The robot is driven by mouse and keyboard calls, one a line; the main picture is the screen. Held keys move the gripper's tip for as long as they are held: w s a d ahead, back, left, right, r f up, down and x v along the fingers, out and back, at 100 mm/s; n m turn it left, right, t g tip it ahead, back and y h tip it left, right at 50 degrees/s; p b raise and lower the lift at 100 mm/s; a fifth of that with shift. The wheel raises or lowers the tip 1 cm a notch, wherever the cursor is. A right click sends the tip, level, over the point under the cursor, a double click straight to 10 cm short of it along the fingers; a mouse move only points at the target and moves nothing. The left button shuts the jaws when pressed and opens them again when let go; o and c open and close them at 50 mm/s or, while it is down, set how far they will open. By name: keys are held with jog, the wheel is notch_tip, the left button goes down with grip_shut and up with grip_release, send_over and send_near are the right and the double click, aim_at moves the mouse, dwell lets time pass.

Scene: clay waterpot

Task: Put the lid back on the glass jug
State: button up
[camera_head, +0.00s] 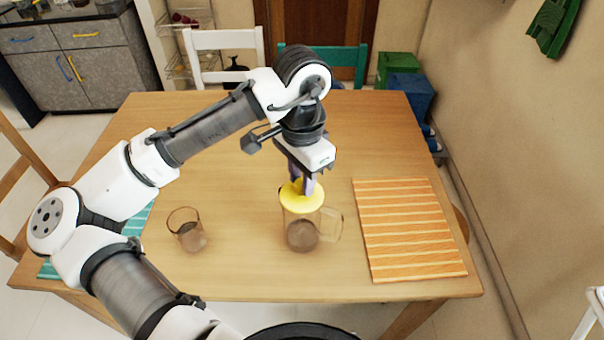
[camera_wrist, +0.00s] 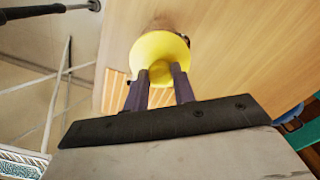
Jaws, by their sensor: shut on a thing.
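The glass jug (camera_head: 302,232) stands upright on the wooden table, with a handle on its right side and something brownish showing in its lower part. The yellow lid (camera_head: 300,197) is at the top of the jug; I cannot tell whether it rests on the rim or is held just above it. My gripper (camera_head: 306,182) points down over the jug and is shut on the lid. In the wrist view the round yellow lid (camera_wrist: 158,58) lies at the tips of my gripper's fingers (camera_wrist: 160,80) and hides most of the jug.
A glass cup (camera_head: 187,230) stands left of the jug. An orange striped placemat (camera_head: 408,230) lies to the right, and a teal placemat (camera_head: 137,218) lies at the left, partly behind my arm. Chairs stand around the table (camera_head: 250,275). The table between cup and jug is clear.

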dwell(0.3)
jog(key=o, duration=1.5)
jog(key=shift+o, duration=0.2)
jog(key=shift+r+p, duration=3.4)
jog(key=shift+r, duration=0.15)
jog(key=shift+f, duration=0.1)
jog(key=shift+c, duration=0.4)
grip_shut()
jog(key=shift+f, duration=0.15)
jog(key=shift+f+b, duration=1.85)
jog(key=shift+f, duration=0.8)
